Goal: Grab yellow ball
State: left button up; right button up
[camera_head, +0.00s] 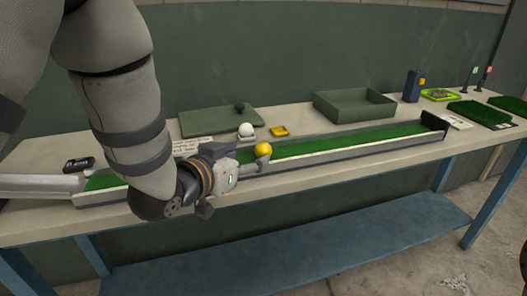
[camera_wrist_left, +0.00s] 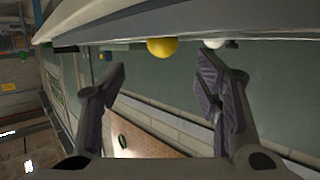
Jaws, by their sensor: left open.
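The yellow ball (camera_head: 263,149) is at the green turf strip (camera_head: 330,143) on the bench, right by my left gripper (camera_head: 238,157). My left gripper is open, with its fingers spread. In the left wrist view the yellow ball (camera_wrist_left: 162,47) is at the top, ahead of the gap between the open fingertips (camera_wrist_left: 165,78). Nothing is between the fingers. Whether a finger touches the ball cannot be told. My left arm hides part of the turf strip.
A green open box (camera_head: 354,107), a flat green lid (camera_head: 220,120) and a dark blue block (camera_head: 412,86) are further back. The strip's raised edge (camera_head: 350,153) runs along the front.

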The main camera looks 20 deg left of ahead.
aim_at(259, 151)
pick_arm(q)
jog(key=x, duration=0.4)
jog(key=b+x, duration=0.1)
jog(key=x, duration=0.2)
jog(key=shift+a+f, duration=0.15)
jog(key=shift+f, duration=0.2)
jog(key=shift+r, duration=0.15)
jog(key=c, duration=1.1)
